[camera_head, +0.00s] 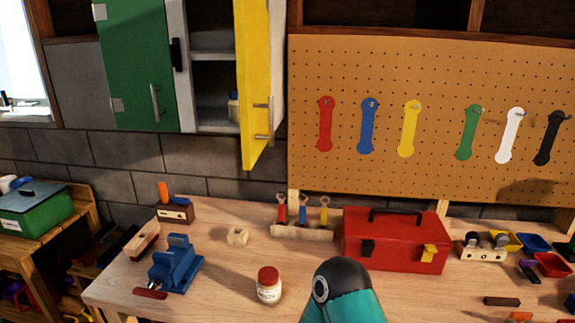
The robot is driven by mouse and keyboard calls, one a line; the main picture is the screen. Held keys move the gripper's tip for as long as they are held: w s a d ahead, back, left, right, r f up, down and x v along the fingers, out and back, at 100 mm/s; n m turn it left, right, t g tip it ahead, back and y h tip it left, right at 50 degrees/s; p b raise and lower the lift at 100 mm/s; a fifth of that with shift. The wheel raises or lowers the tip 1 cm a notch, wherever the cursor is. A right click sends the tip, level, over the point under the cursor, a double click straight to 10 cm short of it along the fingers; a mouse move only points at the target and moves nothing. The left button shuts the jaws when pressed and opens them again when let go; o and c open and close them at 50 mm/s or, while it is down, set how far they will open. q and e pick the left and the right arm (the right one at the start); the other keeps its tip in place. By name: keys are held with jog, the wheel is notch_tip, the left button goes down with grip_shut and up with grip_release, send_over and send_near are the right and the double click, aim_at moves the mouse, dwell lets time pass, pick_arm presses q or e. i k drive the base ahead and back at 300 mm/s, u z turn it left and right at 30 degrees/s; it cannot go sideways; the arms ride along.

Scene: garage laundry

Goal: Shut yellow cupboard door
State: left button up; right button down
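The yellow cupboard door (252,75) stands open on the wall cupboard at the upper middle, swung out toward me. It is seen at a steep angle, with a metal bar handle (270,118) near its lower part. The open cupboard (213,90) shows pale shelves, with a small jar partly hidden behind the yellow door. Neither of my grippers shows; only a teal and black part of my arm shows at the bottom middle.
A wooden workbench (215,265) lies below, bearing a blue vise (176,264), a red-lidded jar (269,285), a red toolbox (392,240) and a tool rack (302,232). A pegboard (385,155) with colored wrench shapes is right of the cupboard. The air before the yellow door looks clear.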

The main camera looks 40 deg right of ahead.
aim_at(252, 23)
jog(key=z, duration=0.05)
jog(key=k, duration=1.2)
jog(key=z, duration=0.3)
jog(key=i, duration=0.85)
